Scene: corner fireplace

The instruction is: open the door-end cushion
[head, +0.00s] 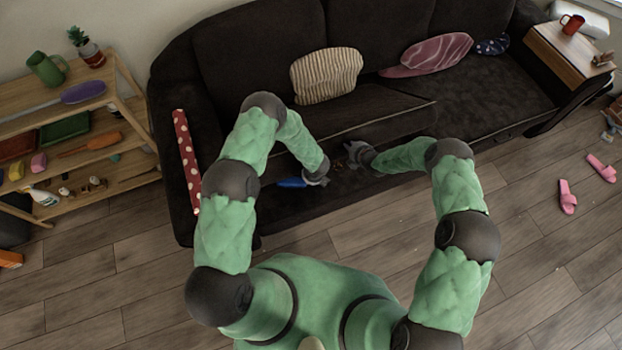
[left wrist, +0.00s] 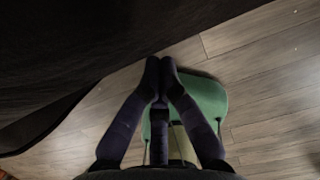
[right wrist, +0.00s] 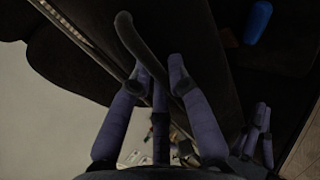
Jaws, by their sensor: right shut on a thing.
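The dark sofa (head: 330,28) has a left seat cushion (head: 385,103) that looks raised at its front, with a dark space below it. I cannot tell which end is the door end. My right gripper (head: 354,151) is at the front of this cushion. In the right wrist view, a curved dark strap or tab (right wrist: 130,35) runs between the fingers of my right gripper (right wrist: 162,72), which are shut on it. My left gripper (head: 319,176) is to the left, beside a blue object (head: 292,183). In the left wrist view its fingertips (left wrist: 160,62) meet with nothing seen between them.
A striped pillow (head: 326,75) and a pink pillow (head: 437,50) lie on the sofa. A red dotted roll (head: 186,160) is on the left arm. A wooden shelf (head: 125,95) stands left, a side table (head: 560,52) right.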

